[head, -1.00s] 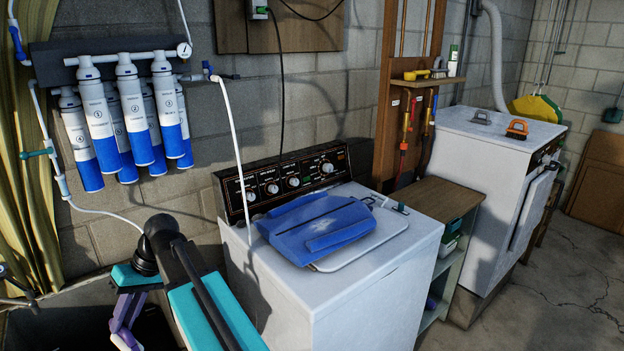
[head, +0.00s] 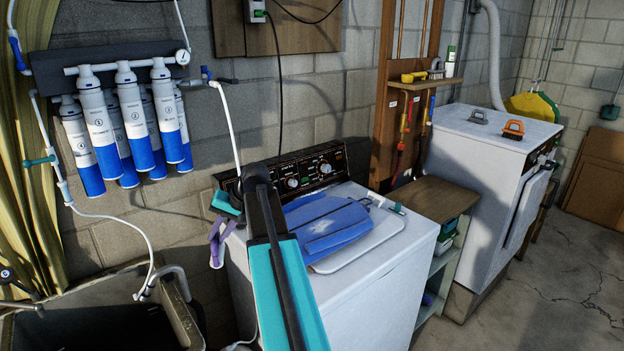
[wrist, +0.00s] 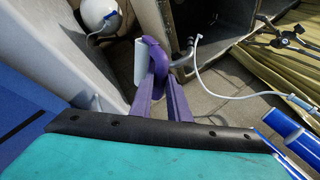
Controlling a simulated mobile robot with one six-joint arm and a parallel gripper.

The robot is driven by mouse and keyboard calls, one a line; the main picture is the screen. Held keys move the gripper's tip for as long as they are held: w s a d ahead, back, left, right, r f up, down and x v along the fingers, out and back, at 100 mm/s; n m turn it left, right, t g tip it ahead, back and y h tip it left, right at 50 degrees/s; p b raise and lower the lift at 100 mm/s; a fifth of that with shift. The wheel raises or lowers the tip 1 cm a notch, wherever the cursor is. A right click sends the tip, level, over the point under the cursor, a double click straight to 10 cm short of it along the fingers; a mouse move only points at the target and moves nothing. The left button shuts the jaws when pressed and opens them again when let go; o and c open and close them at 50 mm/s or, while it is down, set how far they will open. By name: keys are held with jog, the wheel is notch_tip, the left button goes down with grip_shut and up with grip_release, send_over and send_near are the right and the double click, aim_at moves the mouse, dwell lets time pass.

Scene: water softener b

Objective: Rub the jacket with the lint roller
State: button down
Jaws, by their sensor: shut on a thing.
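My arm hides part of the jacket's left side and the washer top.
A sink (head: 100,310) stands left of the washer. Water filters (head: 130,120) hang on the wall above it. The control panel (head: 305,172) rises behind the jacket. A small shelf (head: 440,210) and a dryer (head: 495,170) stand to the right.

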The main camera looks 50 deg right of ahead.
jog(key=s+d+r+m+h+p, duration=0.1)
jog(key=s+d+r+m, duration=0.2)
jog(key=d, duration=0.7)
jog(key=s+d+r+m+h+p, duration=0.1)
jog(key=s+d, duration=0.4)
jog(key=d, duration=0.5)
jog(key=s+d+r+m+h+p, duration=0.1)
jog(key=s+d+r+m+h, duration=0.2)
jog(key=d, duration=0.6)
notch_tip(320, 180, up, 2)
jog(key=shift+s+d+r+m+p, duration=0.15)
jog(key=shift+s+d+m+p, duration=0.25)
jog(key=shift+s+m, duration=0.4)
jog(key=shift+w, duration=0.1)
